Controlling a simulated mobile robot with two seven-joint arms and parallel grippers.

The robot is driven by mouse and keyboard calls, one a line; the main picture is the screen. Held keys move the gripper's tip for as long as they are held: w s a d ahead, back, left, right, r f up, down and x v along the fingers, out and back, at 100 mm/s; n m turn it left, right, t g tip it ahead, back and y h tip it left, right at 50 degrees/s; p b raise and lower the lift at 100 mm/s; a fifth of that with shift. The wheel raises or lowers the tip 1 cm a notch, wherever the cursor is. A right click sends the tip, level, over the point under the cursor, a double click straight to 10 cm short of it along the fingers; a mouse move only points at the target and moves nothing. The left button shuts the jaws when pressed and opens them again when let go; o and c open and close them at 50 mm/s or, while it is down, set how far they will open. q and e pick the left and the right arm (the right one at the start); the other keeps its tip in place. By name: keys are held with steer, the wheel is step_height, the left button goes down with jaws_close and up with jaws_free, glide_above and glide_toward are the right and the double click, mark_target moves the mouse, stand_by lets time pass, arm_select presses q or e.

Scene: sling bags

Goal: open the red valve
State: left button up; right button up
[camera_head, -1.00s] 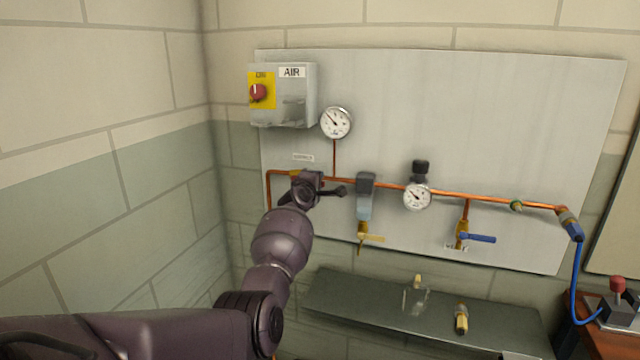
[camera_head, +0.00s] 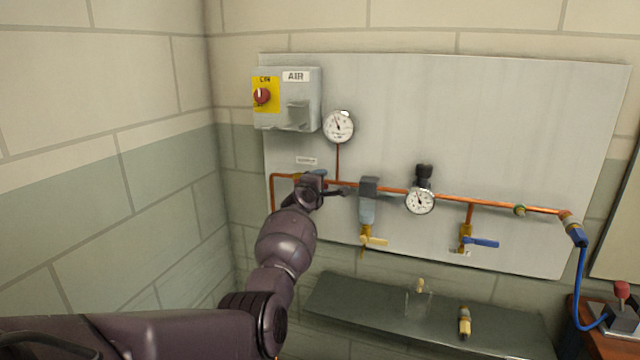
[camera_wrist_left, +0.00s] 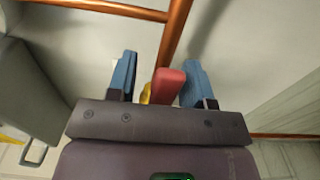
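The red valve's handle (camera_wrist_left: 168,85) shows in the left wrist view, between the two blue fingers of my left gripper (camera_wrist_left: 159,80). The fingers are apart. The handle is close to the right finger, with a wider gap to the left one. Yellow valve body (camera_wrist_left: 146,93) shows just left of the handle. In the head view my left gripper (camera_head: 322,183) is at the left end of the copper pipe and hides the red handle. My right gripper is in neither view.
The pipe (camera_head: 480,202) runs along a grey wall panel (camera_head: 520,120). Right of my gripper are a filter (camera_head: 367,205), a regulator gauge (camera_head: 420,201) and a blue-handled valve (camera_head: 481,242). An AIR switch box (camera_head: 300,100) and gauge (camera_head: 338,127) are above. A dark shelf (camera_head: 370,312) is below.

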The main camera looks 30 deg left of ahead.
arm_select(q)
steer(key=shift+s, duration=0.15)
steer(key=p+v, duration=0.2)
steer(key=v, duration=0.8)
steer(key=shift+s, duration=0.25)
steer(key=shift+d+m, duration=0.15)
steer(key=shift+m, duration=0.15)
stand_by(0.4)
steer(key=s+d+r+m+t+y, duration=0.1)
steer(key=d+r+m, duration=0.35)
steer(key=m, duration=0.35)
steer(key=s+d+f+m+h, duration=0.2)
steer(key=s+d+f+m, duration=0.4)
steer(key=s+f+m, duration=0.25)
steer(key=s+d+f+m+g+h, duration=0.1)
steer(key=s+d+f, duration=0.4)
steer(key=s+f, duration=0.8)
steer(key=s+d+f+m+g+h, duration=0.1)
steer(key=s+d+f+m+g, duration=0.3)
steer(key=s+f, duration=1)
steer(key=s+d+g+b, duration=0.1)
steer(key=s+g, duration=0.1)
steer(key=s, duration=0.1)
steer(key=shift+s+f+h, duration=0.2)
steer(key=shift+s+h, duration=0.1)
steer(key=shift+h, duration=0.1)
